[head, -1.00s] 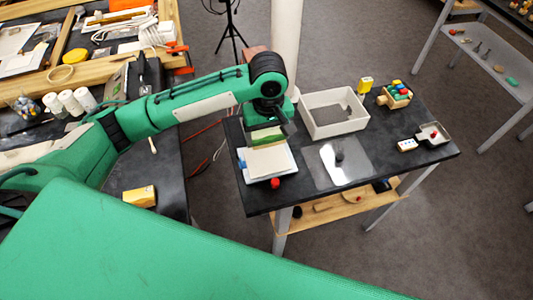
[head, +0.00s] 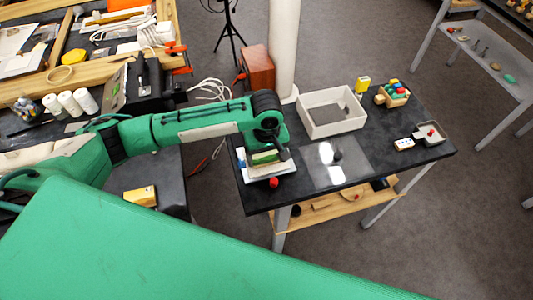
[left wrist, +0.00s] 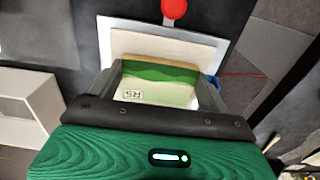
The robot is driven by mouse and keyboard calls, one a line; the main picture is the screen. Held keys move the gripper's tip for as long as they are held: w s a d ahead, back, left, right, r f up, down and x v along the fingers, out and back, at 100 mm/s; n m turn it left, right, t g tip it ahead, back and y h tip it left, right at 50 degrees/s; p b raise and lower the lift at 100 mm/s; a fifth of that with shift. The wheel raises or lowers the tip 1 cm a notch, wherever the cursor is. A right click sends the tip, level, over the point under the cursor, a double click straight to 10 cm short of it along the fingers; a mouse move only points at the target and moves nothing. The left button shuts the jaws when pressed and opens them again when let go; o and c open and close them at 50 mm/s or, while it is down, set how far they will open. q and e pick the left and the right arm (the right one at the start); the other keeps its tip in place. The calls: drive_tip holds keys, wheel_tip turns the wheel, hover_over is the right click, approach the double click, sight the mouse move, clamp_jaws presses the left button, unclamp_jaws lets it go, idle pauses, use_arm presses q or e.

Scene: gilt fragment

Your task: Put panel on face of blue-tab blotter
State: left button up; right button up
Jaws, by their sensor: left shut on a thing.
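My left gripper (head: 266,150) is shut on the panel (head: 263,158), a small piece with a green band, a pale lower part and a wood-coloured edge. In the left wrist view the panel (left wrist: 155,82) sits between the two fingers. The white blotter (head: 285,170) lies on the dark table under the gripper, and its blue tab (head: 240,158) shows at the left. In the left wrist view the blotter (left wrist: 222,45) is just beyond the panel, with a cream sheet on it. Whether the panel touches the blotter I cannot tell. My right gripper is not in view.
A red knob (head: 273,183) is at the blotter's front edge. To the right are a shiny plate (head: 322,176) with a dark knob, a white open box (head: 312,131), a yellow item (head: 363,84), a block tray (head: 392,97) and a small dish (head: 431,133).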

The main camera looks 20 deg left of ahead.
sight(266, 159)
use_arm(q)
drive_tip(key=o, duration=0.9)
drive_tip(key=shift+f, duration=0.1)
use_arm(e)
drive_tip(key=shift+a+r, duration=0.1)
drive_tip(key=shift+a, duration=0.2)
use_arm(q)
drive_tip(key=shift+o, duration=0.2)
drive_tip(key=shift+r, duration=0.3)
wheel_tip(266, 159, up, 12)
drive_tip(key=b, duration=0.2)
drive_tip(key=shift+f, duration=0.15)
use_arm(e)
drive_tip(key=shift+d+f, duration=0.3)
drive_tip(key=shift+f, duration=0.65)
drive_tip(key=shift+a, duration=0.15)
